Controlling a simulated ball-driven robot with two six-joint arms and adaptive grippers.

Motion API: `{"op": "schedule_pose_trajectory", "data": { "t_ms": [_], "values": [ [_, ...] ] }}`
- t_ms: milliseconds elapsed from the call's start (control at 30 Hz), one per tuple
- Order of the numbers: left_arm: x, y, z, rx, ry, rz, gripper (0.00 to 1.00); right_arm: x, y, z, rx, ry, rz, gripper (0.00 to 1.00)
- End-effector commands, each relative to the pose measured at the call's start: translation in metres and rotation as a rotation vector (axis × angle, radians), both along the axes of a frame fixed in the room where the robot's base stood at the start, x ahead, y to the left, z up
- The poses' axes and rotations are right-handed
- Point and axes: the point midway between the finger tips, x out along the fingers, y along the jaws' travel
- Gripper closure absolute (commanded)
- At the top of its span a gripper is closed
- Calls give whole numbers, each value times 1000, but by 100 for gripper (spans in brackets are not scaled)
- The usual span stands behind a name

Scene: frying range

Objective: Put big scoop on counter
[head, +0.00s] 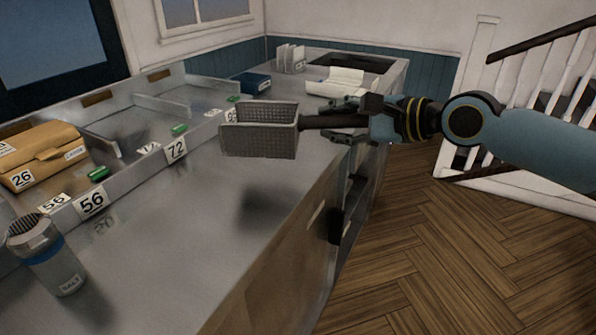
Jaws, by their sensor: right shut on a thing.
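The big scoop (262,142) is a grey mesh basket with a dark handle (320,122). My right gripper (345,120) comes in from the right and is shut on the handle. The scoop is held above the metal counter (200,215), with a dark shadow on the surface below it and its handle reaching toward the counter's right edge. My left gripper is not in the head view.
A salt shaker (48,258) stands at the front left. A tan box (40,155) marked 26 sits in the bays behind the number labels. A dark blue box (250,82) and white paper (338,80) lie farther back. The middle counter is clear.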

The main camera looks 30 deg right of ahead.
Motion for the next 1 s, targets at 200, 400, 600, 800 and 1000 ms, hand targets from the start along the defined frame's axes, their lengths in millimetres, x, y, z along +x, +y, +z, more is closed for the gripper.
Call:
{"op": "schedule_pose_trajectory", "data": {
  "t_ms": [200, 400, 600, 800, 1000],
  "values": [
    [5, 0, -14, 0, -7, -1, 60, 36, 27, -24, 8, -3, -1, 100],
    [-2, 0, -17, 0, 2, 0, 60, 46, 35, -35, 2, 0, 2, 100],
    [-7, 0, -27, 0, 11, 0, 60, 46, 35, -67, 1, 2, 1, 100],
    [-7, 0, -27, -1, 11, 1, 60, 46, 35, -71, 0, -1, 2, 100],
    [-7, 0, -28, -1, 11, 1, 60, 46, 35, -73, 0, -1, 1, 100]
  ]
}}
